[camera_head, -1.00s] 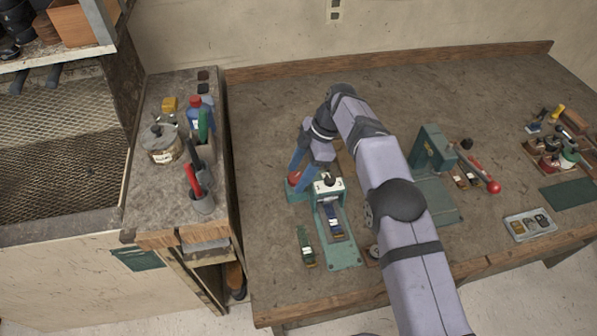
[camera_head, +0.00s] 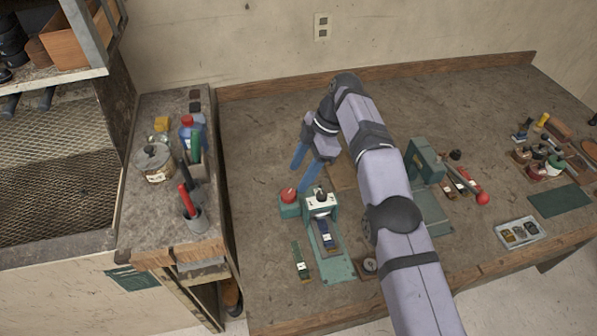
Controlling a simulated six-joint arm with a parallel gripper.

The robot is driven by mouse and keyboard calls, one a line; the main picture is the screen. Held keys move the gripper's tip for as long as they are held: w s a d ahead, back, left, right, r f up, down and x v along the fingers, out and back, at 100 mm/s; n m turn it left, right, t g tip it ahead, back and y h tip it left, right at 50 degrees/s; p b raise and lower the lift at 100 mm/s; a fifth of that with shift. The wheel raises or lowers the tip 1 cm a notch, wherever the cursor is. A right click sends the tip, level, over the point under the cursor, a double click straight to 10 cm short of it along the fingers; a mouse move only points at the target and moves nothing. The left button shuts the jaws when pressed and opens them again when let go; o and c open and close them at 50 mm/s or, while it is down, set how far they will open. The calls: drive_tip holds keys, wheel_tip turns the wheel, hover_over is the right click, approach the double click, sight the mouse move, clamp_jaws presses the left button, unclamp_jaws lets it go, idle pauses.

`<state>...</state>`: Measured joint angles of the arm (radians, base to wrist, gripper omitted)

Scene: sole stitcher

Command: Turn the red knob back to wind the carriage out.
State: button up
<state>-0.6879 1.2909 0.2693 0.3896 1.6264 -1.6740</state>
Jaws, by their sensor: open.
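The red knob (camera_head: 289,194) sits on a small green block at the left side of the green stitcher (camera_head: 319,203). The stitcher has a white top with a dark round knob. A green bed (camera_head: 337,268) runs from it toward the front edge, with a dark blue piece (camera_head: 326,240) lying along it; I cannot tell which part is the carriage. My gripper (camera_head: 298,180) has blue fingers spread open and empty. It hangs just above and behind the red knob, apart from it, and the knob shows fully.
A green press (camera_head: 424,162) stands to the right behind my arm, near a lever with a red ball (camera_head: 481,198). A small green strip (camera_head: 300,262) lies left of the bed. A grey tray (camera_head: 520,233) sits at the right. The bench left of the red knob is clear.

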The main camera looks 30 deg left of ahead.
drive_tip(key=s+a+r+n+t+b, duration=0.15)
drive_tip(key=s+a+r+b, duration=0.3)
drive_tip(key=s+r, duration=0.65)
drive_tip(key=w+d+f+m+t+h+b, duration=0.1)
drive_tip(key=w+d+f+m+t, duration=0.15)
drive_tip(key=d+f+m, duration=0.55)
drive_tip(key=w+a+f+m, duration=0.1)
drive_tip(key=m, duration=0.2)
drive_tip(key=w+a+f+m+t+y, duration=0.1)
drive_tip(key=m, duration=0.3)
drive_tip(key=w+a+f+m+t, duration=0.1)
drive_tip(key=m, duration=0.3)
drive_tip(key=shift+w+a+m, duration=0.2)
drive_tip(key=shift+w+m, duration=0.05)
